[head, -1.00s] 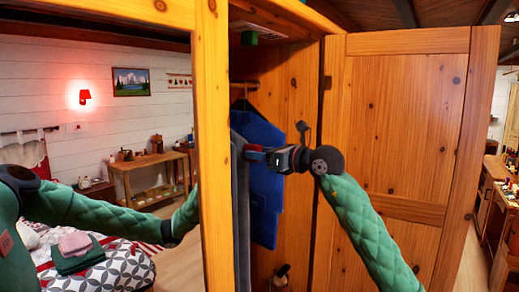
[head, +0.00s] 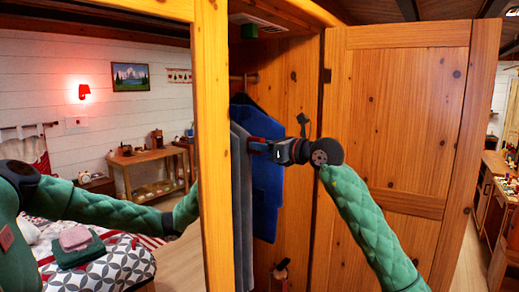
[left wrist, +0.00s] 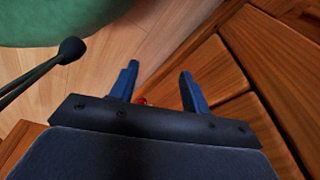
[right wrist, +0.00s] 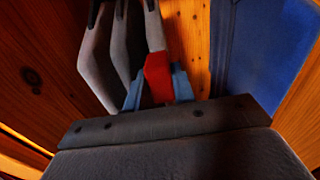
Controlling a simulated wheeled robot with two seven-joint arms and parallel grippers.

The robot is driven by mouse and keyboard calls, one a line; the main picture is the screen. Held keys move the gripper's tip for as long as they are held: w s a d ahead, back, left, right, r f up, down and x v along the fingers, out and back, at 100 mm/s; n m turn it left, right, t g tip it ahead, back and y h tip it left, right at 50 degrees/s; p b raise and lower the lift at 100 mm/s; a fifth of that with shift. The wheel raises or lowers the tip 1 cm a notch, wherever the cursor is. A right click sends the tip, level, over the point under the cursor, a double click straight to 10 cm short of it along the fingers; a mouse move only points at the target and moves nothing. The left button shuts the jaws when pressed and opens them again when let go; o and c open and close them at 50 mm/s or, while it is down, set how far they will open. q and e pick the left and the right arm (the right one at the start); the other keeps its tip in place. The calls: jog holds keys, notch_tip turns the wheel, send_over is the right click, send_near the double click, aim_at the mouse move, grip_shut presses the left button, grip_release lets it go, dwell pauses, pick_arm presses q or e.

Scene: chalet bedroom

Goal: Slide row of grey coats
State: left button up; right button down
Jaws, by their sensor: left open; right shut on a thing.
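Grey coats (head: 241,200) hang as a narrow row in the wardrobe, partly behind the front post. Several pale grey coat edges (right wrist: 97,60) show in the right wrist view. My right gripper (head: 256,146) reaches in from the right at the coats' upper part. In the right wrist view it is shut on the nearest grey coat (right wrist: 153,30), at a red patch between the fingers.
A blue coat (head: 267,178) hangs just right of the grey ones. The wardrobe post (head: 213,150) stands left of them, the open door (head: 400,130) at right. A rail (head: 245,77) shows above. The bed (head: 110,262) is at lower left.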

pick_arm(q)
jog(key=w+d+r+b, duration=0.3)
jog(key=w+r, duration=0.1)
jog(key=r, duration=0.2)
pick_arm(e)
jog(key=w+d, duration=0.5)
jog(key=w, duration=0.2)
jog(key=c, duration=1.2)
grip_release()
jog(key=shift+o, duration=0.2)
jog(key=shift+d, duration=0.1)
